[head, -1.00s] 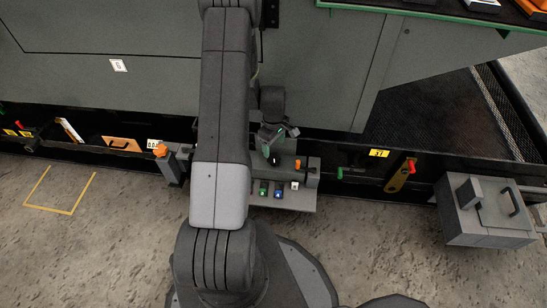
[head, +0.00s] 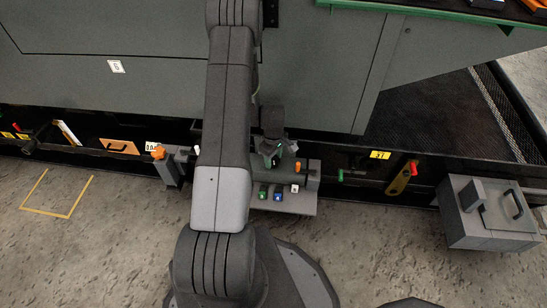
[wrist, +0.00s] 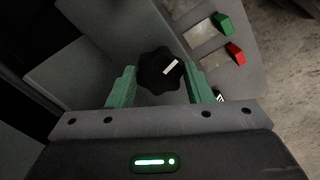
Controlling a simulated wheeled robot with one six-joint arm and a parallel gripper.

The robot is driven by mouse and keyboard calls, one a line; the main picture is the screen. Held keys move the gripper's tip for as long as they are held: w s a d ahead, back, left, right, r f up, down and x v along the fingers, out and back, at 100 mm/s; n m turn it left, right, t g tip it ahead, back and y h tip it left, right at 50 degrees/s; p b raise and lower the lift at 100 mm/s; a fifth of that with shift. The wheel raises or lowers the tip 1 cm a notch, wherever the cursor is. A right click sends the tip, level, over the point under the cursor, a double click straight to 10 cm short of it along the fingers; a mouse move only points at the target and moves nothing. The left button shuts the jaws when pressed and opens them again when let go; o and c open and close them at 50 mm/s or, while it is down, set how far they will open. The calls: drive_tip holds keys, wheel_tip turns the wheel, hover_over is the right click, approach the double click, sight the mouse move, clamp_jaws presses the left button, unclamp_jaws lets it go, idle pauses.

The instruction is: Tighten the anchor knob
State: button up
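The anchor knob (wrist: 153,76) is a black, lobed knob with a white mark on its top, in the middle of the wrist view. My gripper (wrist: 162,82) has green fingers, one on each side of the knob. The fingers look open around it, with only a narrow gap on either side; contact is not clear. In the head view my gripper (head: 272,154) is low over the grey unit at the foot of the machine, where the knob is mostly hidden by the gripper.
A grey shelf (head: 300,207) carries small green, blue and white pieces. An orange knob (head: 297,167) stands right of my gripper. An orange-topped post (head: 159,153) is at left, a yellow lever with a red end (head: 404,176) at right. A grey box (head: 480,230) sits far right.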

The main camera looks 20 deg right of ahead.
drive_tip(key=shift+m, duration=0.3)
drive_tip(key=m+b, duration=0.1)
drive_tip(key=m, duration=0.8)
drive_tip(key=shift+m+b, duration=0.4)
drive_tip(key=m, duration=0.9)
drive_tip(key=shift+b, duration=0.35)
drive_tip(key=shift+m, duration=0.4)
drive_tip(key=shift+w, duration=0.1)
drive_tip(key=o, duration=1)
